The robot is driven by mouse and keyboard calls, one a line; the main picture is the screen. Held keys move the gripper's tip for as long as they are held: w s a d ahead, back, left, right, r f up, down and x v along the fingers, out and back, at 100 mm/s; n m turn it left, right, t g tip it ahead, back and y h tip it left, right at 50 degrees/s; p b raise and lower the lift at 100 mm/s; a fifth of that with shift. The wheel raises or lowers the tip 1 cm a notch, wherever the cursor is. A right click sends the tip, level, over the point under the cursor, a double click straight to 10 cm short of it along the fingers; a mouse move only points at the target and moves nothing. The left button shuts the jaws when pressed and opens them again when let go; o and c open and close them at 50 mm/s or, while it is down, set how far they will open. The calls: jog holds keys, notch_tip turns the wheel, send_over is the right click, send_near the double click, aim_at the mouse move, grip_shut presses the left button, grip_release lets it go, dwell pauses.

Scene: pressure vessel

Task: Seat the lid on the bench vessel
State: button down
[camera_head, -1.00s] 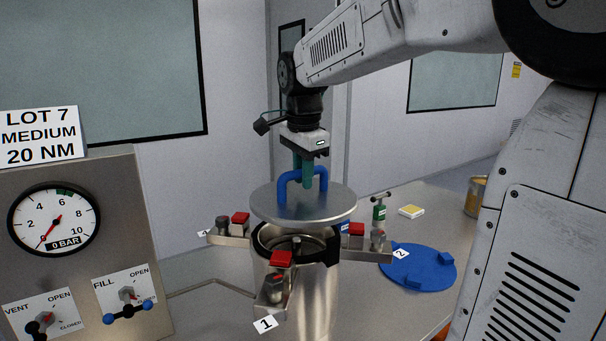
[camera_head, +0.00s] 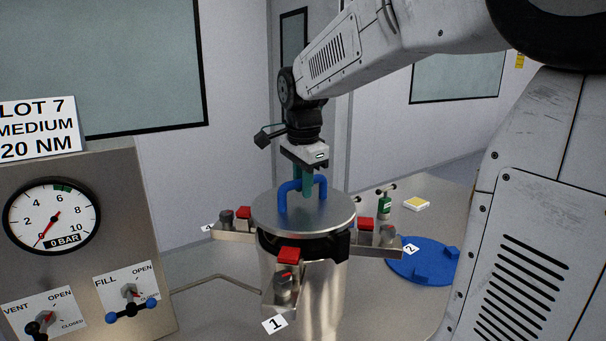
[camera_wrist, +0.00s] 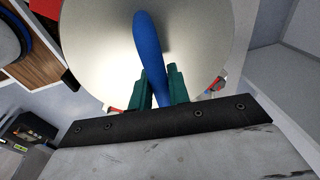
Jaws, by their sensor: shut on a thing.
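The lid (camera_head: 330,212) is a round steel disc with a blue arched handle (camera_head: 283,198). My gripper (camera_head: 305,182) is shut on the handle from above, its green fingers on either side of the blue bar in the wrist view (camera_wrist: 158,88). The lid is level and sits at the mouth of the bench vessel (camera_head: 305,290), covering its opening. A dark collar shows just under the lid's edge. Whether the lid touches the rim all round cannot be told. The lid fills much of the wrist view (camera_wrist: 95,50).
Bracketed clamps with red caps (camera_head: 289,255) stand around the vessel, with number tags. A blue round tray (camera_head: 425,270), a green tool (camera_head: 384,205) and a yellow-white pad (camera_head: 416,204) lie at right. A gauge panel (camera_head: 80,240) reading 0 bar stands at left.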

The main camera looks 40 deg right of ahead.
aim_at(303, 204)
jog(key=shift+f, duration=1.75)
jog(key=shift+f, duration=0.25)
jog(key=c, duration=1.3)
grip_release()
jog(key=shift+o, duration=0.2)
jog(key=shift+f, duration=0.2)
jog(key=r, duration=0.5)
jog(key=s+r, duration=0.1)
jog(key=r, duration=0.2)
jog(key=shift+a, duration=0.35)
jog(key=s+a+f+n, duration=0.3)
jog(key=s+n, duration=0.3)
jog(key=s, duration=0.2)
jog(key=s+a+f+n, duration=0.3)
jog(key=s+n, duration=0.3)
jog(key=s, duration=0.2)
jog(key=s+a+f+n+y, duration=0.1)
jog(key=s+a+f+n, duration=0.2)
jog(key=s+n, duration=0.3)
jog(key=shift+s+a+f, duration=0.35)
jog(key=shift+s, duration=0.55)
